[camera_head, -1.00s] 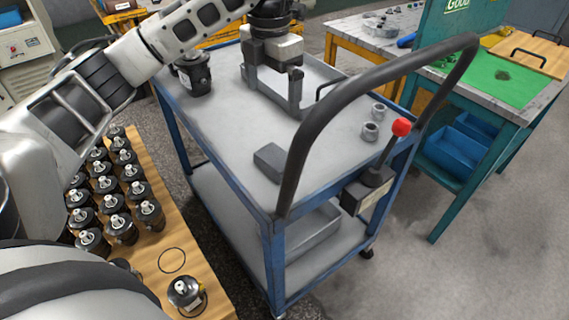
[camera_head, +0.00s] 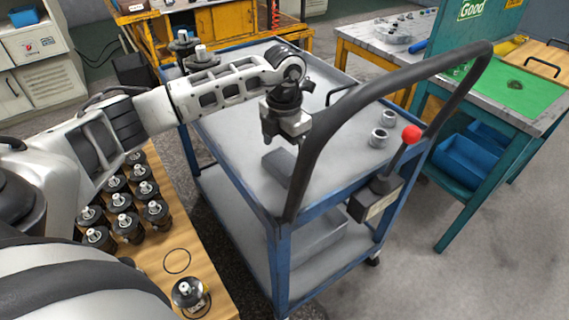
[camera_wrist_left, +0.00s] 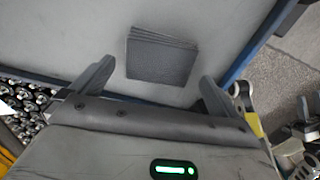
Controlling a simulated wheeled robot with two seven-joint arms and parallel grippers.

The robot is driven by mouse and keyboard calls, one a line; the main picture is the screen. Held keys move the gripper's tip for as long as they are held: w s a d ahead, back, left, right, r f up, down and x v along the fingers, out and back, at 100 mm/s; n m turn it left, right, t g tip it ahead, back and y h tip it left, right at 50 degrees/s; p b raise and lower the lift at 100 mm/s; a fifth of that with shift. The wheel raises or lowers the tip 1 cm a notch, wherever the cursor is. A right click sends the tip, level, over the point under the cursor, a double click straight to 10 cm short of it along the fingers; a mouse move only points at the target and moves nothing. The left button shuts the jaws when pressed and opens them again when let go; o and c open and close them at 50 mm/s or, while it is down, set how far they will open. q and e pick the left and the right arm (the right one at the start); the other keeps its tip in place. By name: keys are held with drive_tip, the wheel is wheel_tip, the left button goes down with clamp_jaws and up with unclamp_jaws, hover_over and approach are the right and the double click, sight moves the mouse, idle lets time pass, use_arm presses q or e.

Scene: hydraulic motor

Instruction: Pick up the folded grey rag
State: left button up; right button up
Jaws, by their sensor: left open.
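The folded grey rag (camera_head: 279,164) lies flat on the top shelf of the blue-framed cart (camera_head: 222,122), near the cart's handle end. In the left wrist view the rag (camera_wrist_left: 160,58) is a dark grey rectangle with stacked layers along its far edge. My left gripper (camera_head: 284,140) hangs above the rag in the head view, with its fingers partly hidden behind its body. In the left wrist view the left gripper (camera_wrist_left: 153,85) is open and empty, with a finger to each side of the rag's near part.
The cart's black handle (camera_head: 318,135) rises close to the right of my left gripper. Two metal rings (camera_head: 380,136) and a red-knobbed lever (camera_head: 411,134) are to the right. Black motor parts (camera_head: 120,205) stand on a wooden board at lower left.

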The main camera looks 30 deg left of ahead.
sight(285, 161)
use_arm(q)
drive_tip(key=shift+f, duration=1.25)
drive_tip(key=c, duration=0.7)
drive_tip(key=shift+c, duration=0.2)
wheel_tip(285, 161, up, 10)
